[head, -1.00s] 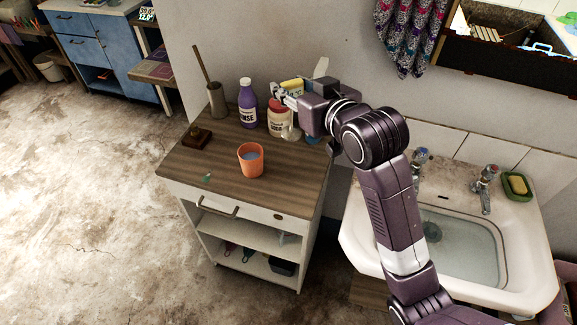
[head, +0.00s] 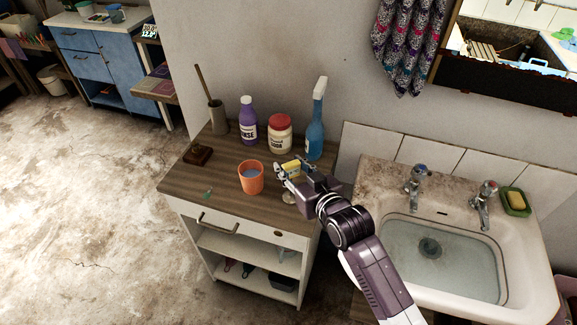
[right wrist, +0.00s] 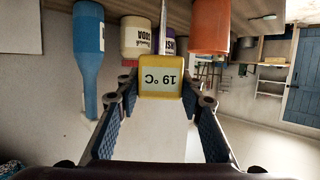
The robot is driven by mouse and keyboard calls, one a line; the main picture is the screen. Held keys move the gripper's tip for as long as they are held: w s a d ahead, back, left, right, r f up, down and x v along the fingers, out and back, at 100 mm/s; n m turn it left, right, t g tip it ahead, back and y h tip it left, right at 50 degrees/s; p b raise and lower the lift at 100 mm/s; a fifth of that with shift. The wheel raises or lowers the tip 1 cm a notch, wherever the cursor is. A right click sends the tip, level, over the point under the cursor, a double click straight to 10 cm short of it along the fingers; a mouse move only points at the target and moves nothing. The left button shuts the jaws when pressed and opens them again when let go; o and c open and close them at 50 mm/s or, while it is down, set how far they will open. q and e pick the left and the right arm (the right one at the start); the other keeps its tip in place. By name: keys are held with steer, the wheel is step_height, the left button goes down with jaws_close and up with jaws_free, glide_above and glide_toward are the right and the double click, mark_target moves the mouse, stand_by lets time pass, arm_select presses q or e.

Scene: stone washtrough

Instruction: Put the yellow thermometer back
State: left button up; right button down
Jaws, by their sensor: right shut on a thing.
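The yellow thermometer (head: 291,167) is held at the fingertips of my right gripper (head: 283,180), just right of the orange cup (head: 251,177) in the head view. In the right wrist view the thermometer (right wrist: 161,84) shows a face reading "19 °C", upside down, between the two fingers of the right gripper (right wrist: 160,88). A thin pale probe runs up from it in that picture. The gripper is shut on it. I cannot tell whether the thermometer touches the wooden top. My left gripper is not in view.
On the cabinet's wooden top (head: 225,165) stand a purple bottle (head: 248,120), a red-lidded jar (head: 279,134), a blue spray bottle (head: 315,130), a brush holder (head: 217,118) and a dark wooden block (head: 198,154). The sink (head: 380,170) holds water at right.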

steer(key=shift+f, duration=0.15)
steer(key=shift+f, duration=0.15)
steer(key=c, duration=1.3)
jaws_free()
steer(key=shift+r, duration=0.25)
steer(key=shift+s+d, duration=0.1)
steer(key=shift+s, duration=0.15)
steer(key=b+v, duration=0.1)
steer(key=v, duration=1)
steer(key=shift+s+d+r, duration=0.15)
